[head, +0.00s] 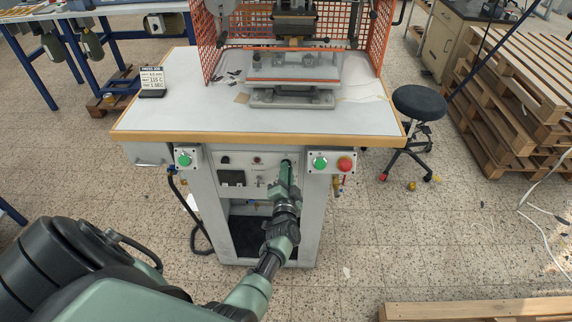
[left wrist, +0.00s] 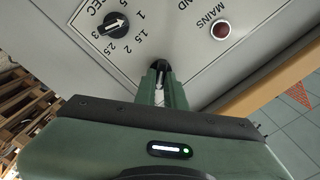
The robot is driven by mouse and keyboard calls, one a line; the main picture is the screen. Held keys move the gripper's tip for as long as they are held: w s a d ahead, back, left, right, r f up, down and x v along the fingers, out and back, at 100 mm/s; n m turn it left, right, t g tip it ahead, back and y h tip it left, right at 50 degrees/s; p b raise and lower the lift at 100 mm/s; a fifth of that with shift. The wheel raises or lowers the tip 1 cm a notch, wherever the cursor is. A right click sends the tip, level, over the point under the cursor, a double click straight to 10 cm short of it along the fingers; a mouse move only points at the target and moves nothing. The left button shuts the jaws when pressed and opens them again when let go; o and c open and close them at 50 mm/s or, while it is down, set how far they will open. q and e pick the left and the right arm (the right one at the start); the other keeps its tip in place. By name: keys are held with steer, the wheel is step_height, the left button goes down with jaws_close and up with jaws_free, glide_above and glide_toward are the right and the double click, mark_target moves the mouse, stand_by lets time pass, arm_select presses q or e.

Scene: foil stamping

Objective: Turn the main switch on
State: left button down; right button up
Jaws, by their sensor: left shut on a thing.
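The control panel (head: 233,160) is on the front of the press stand, under the table top. My left gripper (head: 286,166) reaches up to the right part of this panel. In the left wrist view my left gripper (left wrist: 160,76) is at the panel face, its fingers close together on a small dark switch knob (left wrist: 160,66). The fingers hide most of this knob, and I cannot read its position. A dark red lamp (left wrist: 220,30) marked MAINS is on the panel beside it; I cannot tell that it is lit. My right gripper is not in view.
A black timer dial (left wrist: 113,24) with a SEC scale is close to the fingers. Green buttons (head: 184,160) (head: 320,163) and a red button (head: 344,164) flank the panel. The wooden table edge (head: 260,140) overhangs it. A stool (head: 419,103) stands at right.

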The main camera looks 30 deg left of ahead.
arm_select(q)
steer(key=shift+f, duration=0.1)
stand_by(0.3)
steer(key=shift+m+p, duration=0.75)
steer(key=shift+m, duration=1.25)
steer(key=shift+m+p, duration=0.4)
steer(key=shift+m, duration=0.7)
steer(key=c, duration=1.4)
jaws_free()
steer(key=shift+f, duration=0.1)
